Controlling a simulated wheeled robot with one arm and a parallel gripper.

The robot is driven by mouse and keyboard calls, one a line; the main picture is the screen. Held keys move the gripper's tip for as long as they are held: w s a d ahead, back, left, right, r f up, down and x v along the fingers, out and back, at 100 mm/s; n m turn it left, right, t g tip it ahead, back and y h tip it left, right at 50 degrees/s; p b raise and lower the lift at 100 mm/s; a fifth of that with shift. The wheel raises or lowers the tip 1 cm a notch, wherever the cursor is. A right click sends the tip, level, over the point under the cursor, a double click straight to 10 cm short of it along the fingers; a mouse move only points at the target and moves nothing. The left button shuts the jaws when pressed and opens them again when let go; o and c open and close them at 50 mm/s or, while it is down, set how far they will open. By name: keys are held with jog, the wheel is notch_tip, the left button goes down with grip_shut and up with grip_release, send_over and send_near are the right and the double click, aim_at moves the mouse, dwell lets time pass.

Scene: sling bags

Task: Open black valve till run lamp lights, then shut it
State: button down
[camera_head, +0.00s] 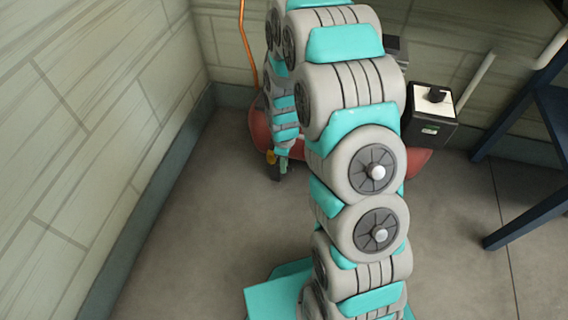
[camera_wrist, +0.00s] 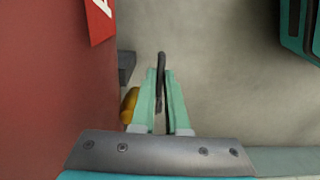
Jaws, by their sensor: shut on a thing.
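My gripper (camera_wrist: 160,85) is shut on a thin black handle (camera_wrist: 161,62), which stands upright between its teal fingers in the wrist view; I take it as the black valve's handle. A yellow-orange part (camera_wrist: 130,105) sits just left of the fingers. In the head view my gripper (camera_head: 279,168) is low beside the red tank (camera_head: 259,130), largely hidden by my arm. A black box (camera_head: 431,115) with a white top and black knob stands right of my arm.
The tank's red side (camera_wrist: 55,90) fills the left of the wrist view, close to my gripper. An orange pipe (camera_head: 244,45) rises by the back wall. A dark blue frame (camera_head: 540,110) stands at right. The floor (camera_head: 200,250) at front left is clear.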

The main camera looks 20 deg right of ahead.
aim_at(272, 164)
jog(key=shift+r, duration=0.15)
dwell(0.8)
jog(key=shift+w+a+r+g+h+p, duration=0.15)
jog(key=shift+w+r+g+h+p, duration=0.15)
jog(key=shift+h, duration=0.2)
jog(key=h, duration=0.1)
jog(key=a+r+g+h+p, duration=0.1)
jog(key=shift+w+g+h, duration=0.15)
jog(key=shift+g+h, duration=0.15)
jog(key=shift+h, duration=0.1)
jog(key=h, duration=0.1)
jog(key=a+g+h, duration=0.1)
jog(key=g+h, duration=0.1)
jog(key=shift+w+a+r, duration=0.2)
jog(key=shift+w+r, duration=0.15)
jog(key=shift+w, duration=0.05)
jog(key=shift+w+a+r+g+h, duration=0.1)
jog(key=shift+a+g+h, duration=0.15)
jog(key=shift+h, duration=0.35)
jog(key=shift+a+r+g+h, duration=0.1)
jog(key=shift+g+h, duration=0.15)
jog(key=shift+h, duration=0.35)
jog(key=c, duration=0.9)
grip_release()
